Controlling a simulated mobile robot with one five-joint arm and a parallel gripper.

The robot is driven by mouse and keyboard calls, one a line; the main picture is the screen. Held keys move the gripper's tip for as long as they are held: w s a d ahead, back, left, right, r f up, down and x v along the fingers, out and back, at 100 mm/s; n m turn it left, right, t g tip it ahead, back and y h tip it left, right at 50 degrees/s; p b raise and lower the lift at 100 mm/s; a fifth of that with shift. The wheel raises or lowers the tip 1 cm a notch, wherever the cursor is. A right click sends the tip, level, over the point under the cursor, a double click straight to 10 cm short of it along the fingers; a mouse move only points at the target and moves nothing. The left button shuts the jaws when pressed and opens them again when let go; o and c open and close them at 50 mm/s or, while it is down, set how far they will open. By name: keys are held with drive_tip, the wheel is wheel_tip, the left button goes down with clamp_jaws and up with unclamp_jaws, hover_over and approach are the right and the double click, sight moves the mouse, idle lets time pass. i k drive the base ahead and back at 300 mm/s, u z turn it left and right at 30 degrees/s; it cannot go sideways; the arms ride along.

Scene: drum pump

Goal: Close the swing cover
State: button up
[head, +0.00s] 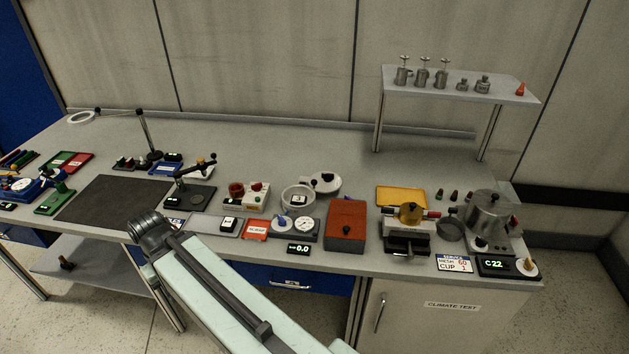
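A pale round lid with a dark knob (325,183), which looks like the swing cover, sits at mid-bench. It is swung to the back right of a round white open-topped pot (298,199), leaving the pot's top uncovered. I cannot make out the hinge between them. My arm reaches in from the bottom, left of the pot, and ends in view at a dark joint over the bench's front edge. My gripper's fingers do not show, so I cannot see whether they hold anything.
A red box (346,224) stands right of the pot, with a round dial gauge (304,225) in front. A clamp fixture (407,233) and a metal drum (490,218) stand farther right. The rear bench (260,140) is clear.

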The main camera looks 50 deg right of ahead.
sight(316, 183)
drive_tip(key=u, duration=1.85)
drive_tip(key=i, duration=1.7)
drive_tip(key=z, duration=4.25)
drive_tip(key=i, duration=1.05)
drive_tip(key=z, duration=0.05)
